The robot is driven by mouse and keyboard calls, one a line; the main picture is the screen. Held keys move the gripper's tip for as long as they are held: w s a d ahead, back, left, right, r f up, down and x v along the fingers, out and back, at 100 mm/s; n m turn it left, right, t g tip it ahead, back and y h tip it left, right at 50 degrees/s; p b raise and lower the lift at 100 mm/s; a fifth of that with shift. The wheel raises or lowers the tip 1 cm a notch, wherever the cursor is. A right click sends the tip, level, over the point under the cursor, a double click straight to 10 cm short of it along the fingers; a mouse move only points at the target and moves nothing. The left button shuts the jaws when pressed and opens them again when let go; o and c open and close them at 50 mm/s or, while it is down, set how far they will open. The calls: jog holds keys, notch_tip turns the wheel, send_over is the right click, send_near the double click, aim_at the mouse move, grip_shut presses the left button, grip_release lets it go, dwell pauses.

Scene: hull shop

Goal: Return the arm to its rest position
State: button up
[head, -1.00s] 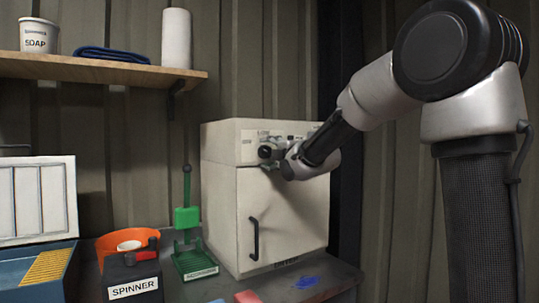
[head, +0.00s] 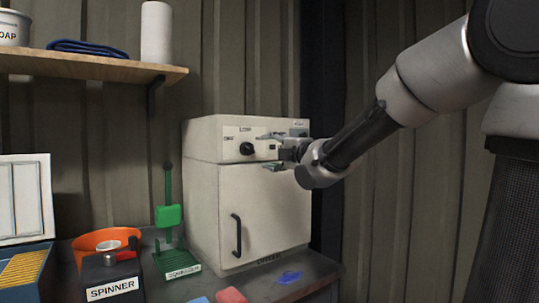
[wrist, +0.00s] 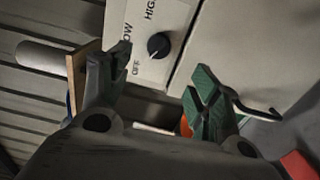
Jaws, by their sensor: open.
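My arm reaches in from the right in the head view. My gripper (head: 268,151) is in front of the upper panel of a cream oven-like cabinet (head: 205,205). Its two fingers are apart with nothing between them, and they also show in the wrist view (wrist: 160,88). A black knob (head: 247,148) on the panel sits just left of the fingertips. In the wrist view the knob (wrist: 158,45) lies beyond the fingertips, apart from them, by the labels OFF, LOW and HIGH. The cabinet door with its black handle (head: 236,235) is shut.
A wooden shelf (head: 100,65) holds a soap tub, a folded blue cloth and a white roll. On the bench stand an orange bowl (head: 90,243), a spinner box (head: 110,278) and a green stand (head: 168,217). Red and blue pieces lie in front. The wall right of the cabinet is clear.

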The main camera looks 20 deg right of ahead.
jog(key=s+d+f+m+g+h, duration=0.2)
jog(key=s+d+f+m+g, duration=0.1)
jog(key=f+m, duration=0.4)
jog(key=s+d+f+m+g+h, duration=0.3)
jog(key=d+f+m+g, duration=0.1)
jog(key=f, duration=0.4)
jog(key=s+d+f+m+g, duration=0.1)
jog(key=s+f+m+g, duration=0.1)
jog(key=s, duration=0.7)
jog(key=s+d+f+m+g, duration=0.1)
jog(key=s+f+m+g, duration=0.1)
jog(key=s+m, duration=0.3)
jog(key=s+d+f+m+g, duration=0.2)
jog(key=s+m, duration=0.1)
jog(key=s, duration=0.9)
jog(key=shift+s+f+m+h, duration=0.3)
jog(key=shift+m, duration=0.1)
